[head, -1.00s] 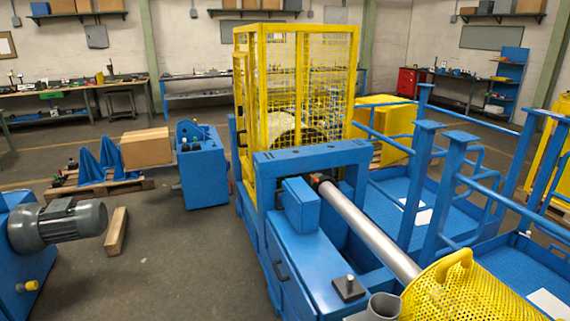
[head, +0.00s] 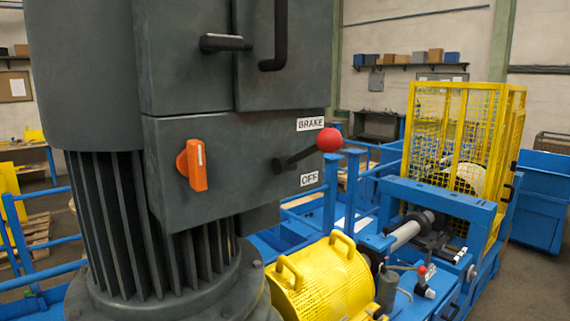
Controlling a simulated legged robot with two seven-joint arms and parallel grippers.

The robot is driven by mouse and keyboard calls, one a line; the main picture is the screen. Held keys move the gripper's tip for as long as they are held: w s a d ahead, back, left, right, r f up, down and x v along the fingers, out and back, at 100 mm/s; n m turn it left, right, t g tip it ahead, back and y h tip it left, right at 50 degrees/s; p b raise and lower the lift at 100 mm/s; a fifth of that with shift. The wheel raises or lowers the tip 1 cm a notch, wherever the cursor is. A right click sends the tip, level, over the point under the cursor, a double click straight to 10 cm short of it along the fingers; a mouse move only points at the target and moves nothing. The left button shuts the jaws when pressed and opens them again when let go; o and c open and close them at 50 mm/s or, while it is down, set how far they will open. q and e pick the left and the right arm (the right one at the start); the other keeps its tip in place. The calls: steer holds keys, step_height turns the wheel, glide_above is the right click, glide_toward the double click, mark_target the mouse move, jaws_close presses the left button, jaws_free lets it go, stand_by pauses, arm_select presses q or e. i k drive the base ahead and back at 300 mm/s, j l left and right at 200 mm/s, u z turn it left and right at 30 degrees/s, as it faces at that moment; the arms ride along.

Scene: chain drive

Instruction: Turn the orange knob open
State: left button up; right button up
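The orange knob (head: 193,165) is on the front of a dark grey control box (head: 240,170), in the left half of the head view. Its long handle is close to upright, with a pale mark on its upper part. To its right on the same box is a brake lever with a red ball (head: 329,140), between a "BRAKE" label (head: 310,124) above and an "OFF" label (head: 309,178) below. Neither of my grippers shows in the view.
A large grey finned motor (head: 110,220) stands at the left, joined to the box. A yellow perforated guard (head: 325,285) with handles sits below right. A yellow mesh cage (head: 465,130) and a blue frame (head: 440,195) stand farther right. Blue railings (head: 40,270) run at the left.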

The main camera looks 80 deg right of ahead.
mark_target(191, 162)
steer(key=l+z, duration=0.15)
steer(key=z, duration=1.85)
